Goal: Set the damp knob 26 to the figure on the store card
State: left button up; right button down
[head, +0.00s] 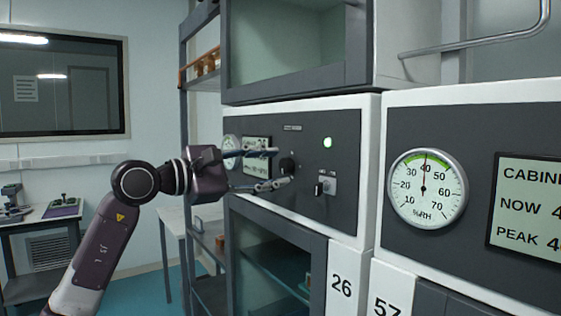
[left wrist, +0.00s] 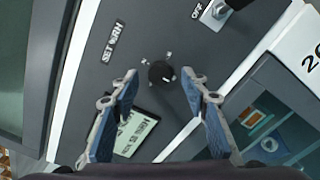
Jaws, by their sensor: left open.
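The dark round damp knob (head: 287,165) is on the dark panel above the label 26 (head: 342,287). In the left wrist view the knob (left wrist: 160,72) lies between the fingertips, below a SET %RH label (left wrist: 114,40) turned on its side. Its setting is too small to read. My left gripper (head: 280,168) is open at the panel, one finger above the knob and one below in the head view; I see a gap on both sides of the knob in the wrist view. I cannot identify a store card. My right gripper is not in view.
A lit display (head: 257,150), partly hidden by my gripper, is left of the knob. A switch (head: 326,186) and green lamp (head: 327,142) are to its right. A %RH gauge (head: 427,188), needle near 40, and a NOW/PEAK display (head: 528,203) are on the neighbouring cabinet.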

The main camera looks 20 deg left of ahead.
pick_arm(q)
jog(key=shift+x, duration=1.2)
grip_shut()
